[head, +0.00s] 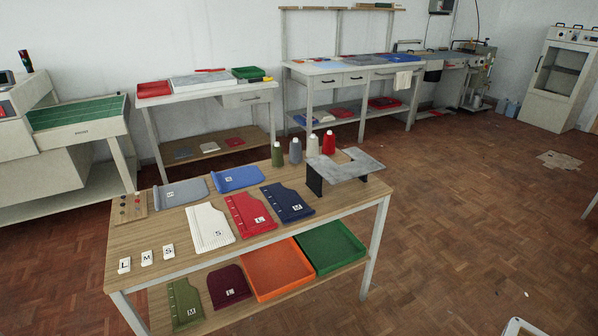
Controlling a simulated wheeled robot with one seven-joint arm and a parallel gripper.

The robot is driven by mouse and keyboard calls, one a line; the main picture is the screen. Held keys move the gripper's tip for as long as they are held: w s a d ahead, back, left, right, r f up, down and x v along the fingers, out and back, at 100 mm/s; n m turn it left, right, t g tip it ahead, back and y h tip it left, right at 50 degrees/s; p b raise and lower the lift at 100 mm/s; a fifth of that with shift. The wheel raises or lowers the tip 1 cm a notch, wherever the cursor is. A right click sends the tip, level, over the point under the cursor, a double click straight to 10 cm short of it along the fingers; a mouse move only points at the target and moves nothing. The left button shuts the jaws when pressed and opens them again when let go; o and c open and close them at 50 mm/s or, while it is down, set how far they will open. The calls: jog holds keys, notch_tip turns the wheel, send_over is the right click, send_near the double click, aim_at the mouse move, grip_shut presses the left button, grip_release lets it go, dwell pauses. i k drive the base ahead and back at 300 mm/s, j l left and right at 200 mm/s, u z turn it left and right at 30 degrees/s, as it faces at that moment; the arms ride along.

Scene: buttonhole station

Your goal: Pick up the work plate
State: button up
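A grey metal plate (352,164), which looks like the work plate, lies flat at the right end of the near wooden table (150,232). It has a notch on its left side and rests raised on a dark support (315,181). Nothing lies on the plate. My gripper is not in view.
Thread cones, including a red one (329,143), stand just behind the plate. Folded garment pieces, including a navy one (287,202), lie to its left. The lower shelf holds an orange tray (275,268) and a green tray (330,247). The parquet floor (480,220) to the right is mostly clear.

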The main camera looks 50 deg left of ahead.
aim_at(319, 167)
jog(key=u, duration=1.6)
